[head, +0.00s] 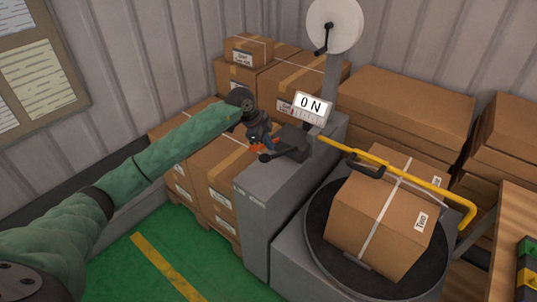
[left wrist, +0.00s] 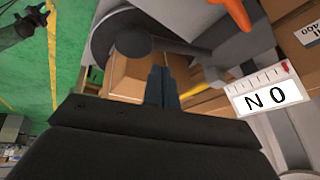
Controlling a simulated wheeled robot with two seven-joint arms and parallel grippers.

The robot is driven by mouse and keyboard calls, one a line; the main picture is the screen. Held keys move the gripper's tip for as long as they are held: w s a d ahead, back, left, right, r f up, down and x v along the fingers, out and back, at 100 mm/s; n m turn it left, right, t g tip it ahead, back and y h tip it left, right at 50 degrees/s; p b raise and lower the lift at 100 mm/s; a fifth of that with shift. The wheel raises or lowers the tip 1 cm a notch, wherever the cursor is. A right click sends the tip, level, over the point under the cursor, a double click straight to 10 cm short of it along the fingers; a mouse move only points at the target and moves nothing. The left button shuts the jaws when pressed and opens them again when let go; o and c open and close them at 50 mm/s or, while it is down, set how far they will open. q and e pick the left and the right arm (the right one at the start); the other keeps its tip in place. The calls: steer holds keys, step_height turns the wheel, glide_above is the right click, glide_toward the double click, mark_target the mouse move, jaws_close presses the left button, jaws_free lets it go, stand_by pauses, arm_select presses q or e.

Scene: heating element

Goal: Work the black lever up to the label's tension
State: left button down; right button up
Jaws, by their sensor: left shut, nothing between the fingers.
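The black lever (head: 282,150) sits on top of the grey machine, its round knob (head: 265,157) pointing left. In the left wrist view the dark knob (left wrist: 132,40) shows just beyond and left of my fingertips. My left gripper (head: 262,143) is beside the knob, shut and empty; its closed fingers also show in the left wrist view (left wrist: 161,88). Whether they touch the lever I cannot tell. The white label (head: 313,107) reads "0 N" above a small scale. In the left wrist view the label (left wrist: 268,92) is upside down, with a red pointer at the scale's end.
A strapped carton (head: 385,215) sits on a dark round turntable (head: 318,222), with a yellow bar (head: 400,172) over it. A white reel (head: 335,25) stands above the machine. Stacked cartons (head: 215,165) are behind. The green floor (head: 150,240) at left is clear.

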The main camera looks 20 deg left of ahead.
arm_select(q)
steer(key=shift+s+f, duration=0.1)
steer(key=shift+f, duration=0.1)
stand_by(0.5)
steer(key=shift+f, duration=0.1)
steer(key=shift+s, duration=0.1)
steer(key=shift+a+f, duration=0.1)
steer(key=shift+f, duration=0.05)
